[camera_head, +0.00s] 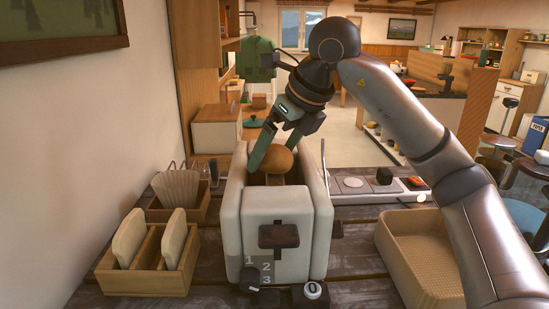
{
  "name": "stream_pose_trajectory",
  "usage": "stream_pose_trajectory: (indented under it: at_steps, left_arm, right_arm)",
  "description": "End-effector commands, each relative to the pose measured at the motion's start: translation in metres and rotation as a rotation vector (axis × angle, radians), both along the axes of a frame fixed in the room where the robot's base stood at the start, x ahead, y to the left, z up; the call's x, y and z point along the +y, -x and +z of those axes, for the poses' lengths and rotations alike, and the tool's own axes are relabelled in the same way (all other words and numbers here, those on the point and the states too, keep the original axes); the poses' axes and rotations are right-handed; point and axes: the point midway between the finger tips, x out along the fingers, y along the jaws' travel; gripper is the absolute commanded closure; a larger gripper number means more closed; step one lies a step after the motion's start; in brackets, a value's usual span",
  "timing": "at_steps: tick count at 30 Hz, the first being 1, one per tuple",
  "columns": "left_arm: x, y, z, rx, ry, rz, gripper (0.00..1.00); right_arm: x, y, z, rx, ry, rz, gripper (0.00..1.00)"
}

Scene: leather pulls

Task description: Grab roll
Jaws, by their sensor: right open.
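The roll (272,158) is round and brown. It sits at the top of the cream toaster (277,228), between its two raised side walls, with its lower part hidden. My right gripper (274,148) reaches down over the roll from above, with green fingers. It is open; one finger is at the roll's left side and the other is by its upper right. I cannot tell whether the fingers touch the roll. My left gripper is not in view.
A wooden holder (145,282) with two bread slices (174,238) stands left of the toaster. An empty woven basket (400,262) is at the right, partly behind my right arm. A white strip (352,184) with small items lies behind it. A green-lidded pot (254,122) is further back.

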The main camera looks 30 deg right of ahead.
Motion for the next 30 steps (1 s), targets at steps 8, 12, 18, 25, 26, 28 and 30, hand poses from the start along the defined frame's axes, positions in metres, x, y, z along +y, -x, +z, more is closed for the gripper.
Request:
stream_pose_trajectory:
  at_steps: [8, 12, 18, 25, 26, 28, 30]
  left_arm:
    - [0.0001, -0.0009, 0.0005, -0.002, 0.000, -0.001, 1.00]
    - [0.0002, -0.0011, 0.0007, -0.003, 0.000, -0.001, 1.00]
    - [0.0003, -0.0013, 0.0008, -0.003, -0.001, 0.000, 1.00]
    - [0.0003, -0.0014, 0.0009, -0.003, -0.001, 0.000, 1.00]
    - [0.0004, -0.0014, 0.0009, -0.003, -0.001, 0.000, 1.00]
    - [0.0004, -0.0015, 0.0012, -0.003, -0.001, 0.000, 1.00]
    - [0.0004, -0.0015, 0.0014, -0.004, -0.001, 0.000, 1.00]
  right_arm:
    - [0.0000, -0.0005, -0.0009, -0.001, 0.000, 0.000, 0.06]
    - [0.0000, -0.0004, -0.0007, 0.000, 0.000, 0.000, 0.21]
    - [0.0001, -0.0003, -0.0006, 0.000, 0.000, 0.000, 0.44]
    - [0.0001, -0.0004, -0.0003, -0.001, 0.000, 0.000, 0.50]
    - [0.0001, -0.0004, -0.0002, -0.001, 0.000, 0.000, 0.50]
    - [0.0002, -0.0005, 0.0011, -0.001, 0.000, 0.000, 0.50]
    - [0.0004, -0.0006, 0.0042, -0.001, -0.001, 0.000, 0.50]
